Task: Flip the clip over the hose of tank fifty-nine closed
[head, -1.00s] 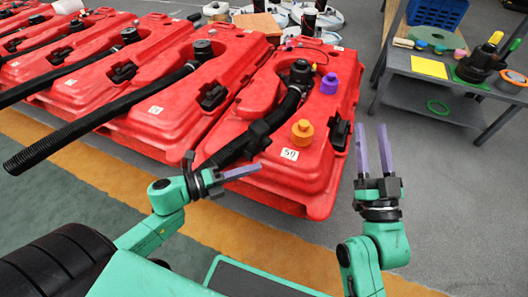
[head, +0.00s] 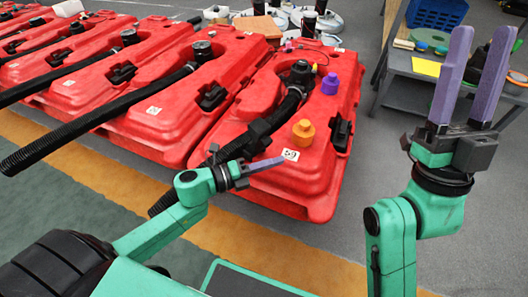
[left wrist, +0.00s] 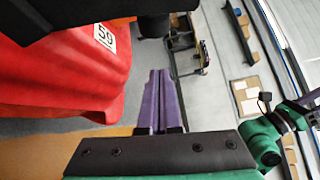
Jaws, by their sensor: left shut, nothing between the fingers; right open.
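Tank fifty-nine (head: 315,185) is the red tank nearest on the right, with a white "59" label (head: 290,155) on its front; the label also shows in the left wrist view (left wrist: 104,37). Its black hose (head: 285,108) runs from the black cap (head: 300,72) down over the front edge. A black clip (head: 258,129) sits at the hose near that edge; its exact pose is hard to tell. My left gripper (head: 282,161) is shut and empty, just in front of the label and below the clip. My right gripper (head: 484,45) is open and empty, raised on the right, away from the tank.
An orange cap (head: 304,132) and a purple cap (head: 330,84) stand on the tank. More red tanks (head: 150,105) with black hoses line up to the left. A grey table (head: 400,62) stands at the back right. The floor right of the tank is free.

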